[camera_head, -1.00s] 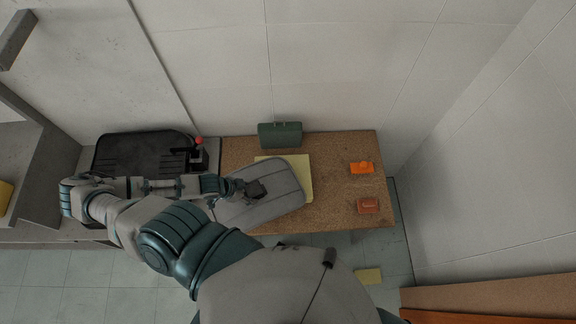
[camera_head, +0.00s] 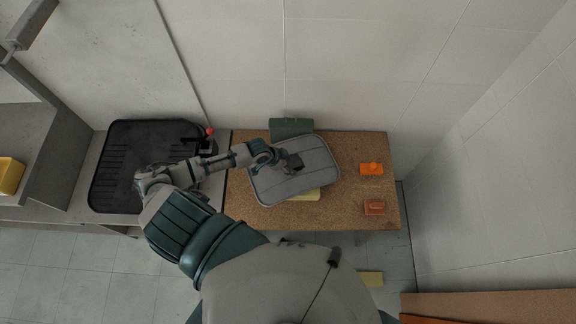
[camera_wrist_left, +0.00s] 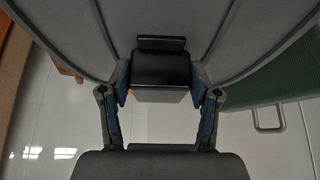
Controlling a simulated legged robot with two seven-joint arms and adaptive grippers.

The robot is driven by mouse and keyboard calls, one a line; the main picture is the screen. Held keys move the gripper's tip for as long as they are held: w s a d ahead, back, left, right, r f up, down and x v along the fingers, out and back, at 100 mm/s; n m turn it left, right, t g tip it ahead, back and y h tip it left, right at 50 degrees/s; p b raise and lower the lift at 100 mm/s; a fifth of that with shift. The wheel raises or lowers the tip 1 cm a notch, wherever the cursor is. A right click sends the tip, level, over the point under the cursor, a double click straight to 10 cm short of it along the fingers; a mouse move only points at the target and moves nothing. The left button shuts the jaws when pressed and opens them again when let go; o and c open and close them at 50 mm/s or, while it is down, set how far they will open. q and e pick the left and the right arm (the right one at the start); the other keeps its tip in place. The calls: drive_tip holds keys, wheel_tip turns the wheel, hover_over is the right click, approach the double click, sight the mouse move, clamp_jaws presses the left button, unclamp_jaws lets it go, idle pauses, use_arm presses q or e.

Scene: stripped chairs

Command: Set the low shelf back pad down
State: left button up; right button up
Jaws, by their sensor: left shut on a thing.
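The back pad (camera_head: 312,170) is a grey cushion with seams and rounded corners. It is over the middle-left of the cork-topped table (camera_head: 350,215) in the head view. My left gripper (camera_head: 291,163) is shut on the dark block at the pad's centre. In the left wrist view the gripper (camera_wrist_left: 160,95) closes on this black block (camera_wrist_left: 161,68), with the grey pad (camera_wrist_left: 70,35) spread behind it. The pad partly covers a yellow sheet (camera_head: 303,194) and a green case (camera_head: 291,126). I cannot tell whether the pad touches the table. My right gripper is not in view.
An orange item (camera_head: 371,169) and a brown-red block (camera_head: 374,207) sit on the table's right part. A black tray-like panel (camera_head: 125,165) and a red-knobbed lever (camera_head: 209,132) are left. A yellow piece (camera_head: 369,279) lies on the floor.

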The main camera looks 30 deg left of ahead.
use_arm(q)
drive_tip(key=shift+a+f, duration=0.2)
drive_tip(key=shift+f, duration=0.8)
drive_tip(key=shift+a+f, duration=0.1)
drive_tip(key=shift+a, duration=0.15)
drive_tip(key=o, duration=1.4)
drive_tip(key=shift+o, duration=0.2)
drive_tip(key=shift+d, duration=0.25)
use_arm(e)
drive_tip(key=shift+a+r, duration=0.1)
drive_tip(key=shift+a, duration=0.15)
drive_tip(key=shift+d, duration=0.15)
use_arm(q)
drive_tip(key=shift+s+r, duration=0.1)
drive_tip(key=shift+r, duration=0.25)
drive_tip(key=v, duration=1.1)
drive_tip(key=shift+s+r+p, duration=0.15)
drive_tip(key=shift+r+p, duration=0.05)
drive_tip(key=shift+p, duration=0.25)
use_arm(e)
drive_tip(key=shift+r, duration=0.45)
